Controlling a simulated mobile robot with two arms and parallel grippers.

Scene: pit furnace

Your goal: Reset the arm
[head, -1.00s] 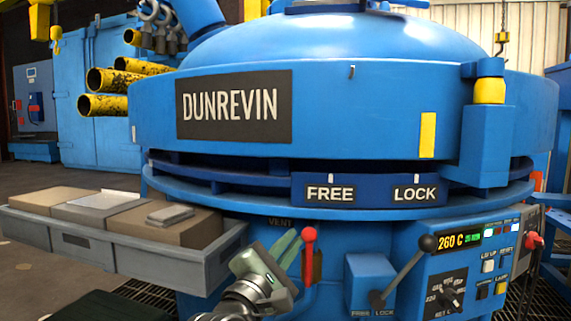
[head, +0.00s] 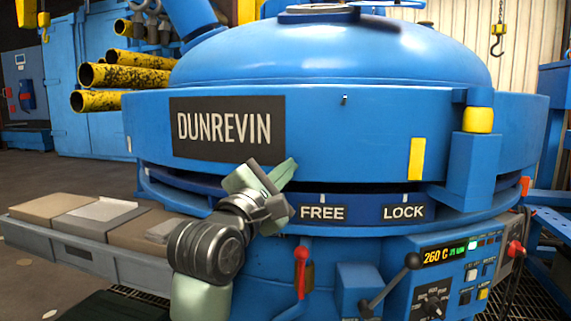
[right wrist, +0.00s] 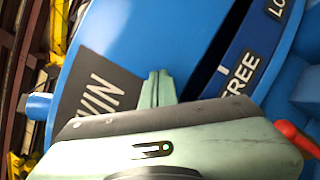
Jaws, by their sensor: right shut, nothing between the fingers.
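My right gripper (head: 284,172) is shut and empty, raised in front of the blue furnace (head: 320,130) near the lower right corner of the DUNREVIN plate (head: 188,148). In the right wrist view its closed fingers (right wrist: 157,88) point at the furnace side, between the plate (right wrist: 98,98) and the FREE label (right wrist: 241,73). I cannot tell whether the fingertips touch the furnace. My left gripper is not in view.
A red-knobbed vent lever (head: 301,268) stands below the gripper. A black-knobbed lever (head: 392,285) and a control panel (head: 450,275) are to the right. A grey tray (head: 100,262) with boxes is at left. Yellow pipes (head: 110,75) stick out behind.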

